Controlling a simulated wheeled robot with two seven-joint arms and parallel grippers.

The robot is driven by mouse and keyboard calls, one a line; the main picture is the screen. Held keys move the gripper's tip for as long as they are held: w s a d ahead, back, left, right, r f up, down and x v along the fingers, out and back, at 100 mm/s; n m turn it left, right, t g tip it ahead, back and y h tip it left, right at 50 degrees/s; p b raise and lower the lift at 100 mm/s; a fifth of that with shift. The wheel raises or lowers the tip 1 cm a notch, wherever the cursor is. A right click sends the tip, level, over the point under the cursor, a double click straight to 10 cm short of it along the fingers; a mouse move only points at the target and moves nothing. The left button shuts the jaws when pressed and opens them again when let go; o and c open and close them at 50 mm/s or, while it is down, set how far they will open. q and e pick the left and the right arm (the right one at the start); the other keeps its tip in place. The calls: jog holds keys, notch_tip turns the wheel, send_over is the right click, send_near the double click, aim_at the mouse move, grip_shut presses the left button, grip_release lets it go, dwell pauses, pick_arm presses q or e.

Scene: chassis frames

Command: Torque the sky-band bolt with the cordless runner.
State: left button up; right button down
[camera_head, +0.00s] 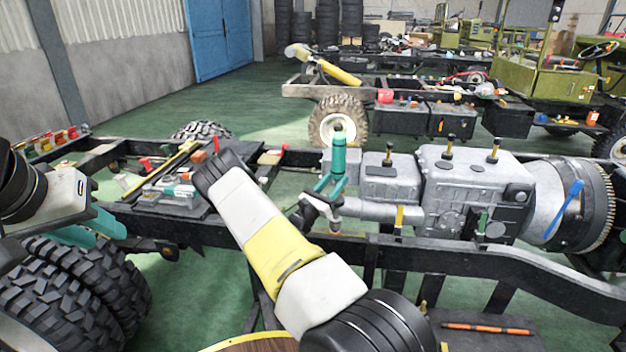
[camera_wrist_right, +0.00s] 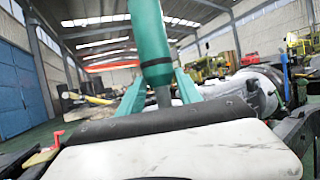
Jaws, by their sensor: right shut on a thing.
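A teal upright tool, which looks like the cordless runner (camera_head: 338,158), stands above the near chassis rail in the head view. In the right wrist view the runner (camera_wrist_right: 152,45) shows as a teal body over a grey shaft. My right gripper (camera_head: 328,190) is shut on it, with a teal finger on each side. The runner's lower end is close above the rail; contact cannot be told. No bolt with a sky band can be made out. My left gripper (camera_head: 98,228) is at the left edge above the tyres, partly visible, its opening unclear.
A grey engine and gearbox (camera_head: 468,185) with several yellow-banded bolts lies right of the runner. A blue-handled tool (camera_head: 570,207) leans at the bell housing. The near black rail (camera_head: 500,262) crosses below. Small parts crowd a tray (camera_head: 165,205) at left.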

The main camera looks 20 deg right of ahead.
jog(key=shift+r, duration=0.6)
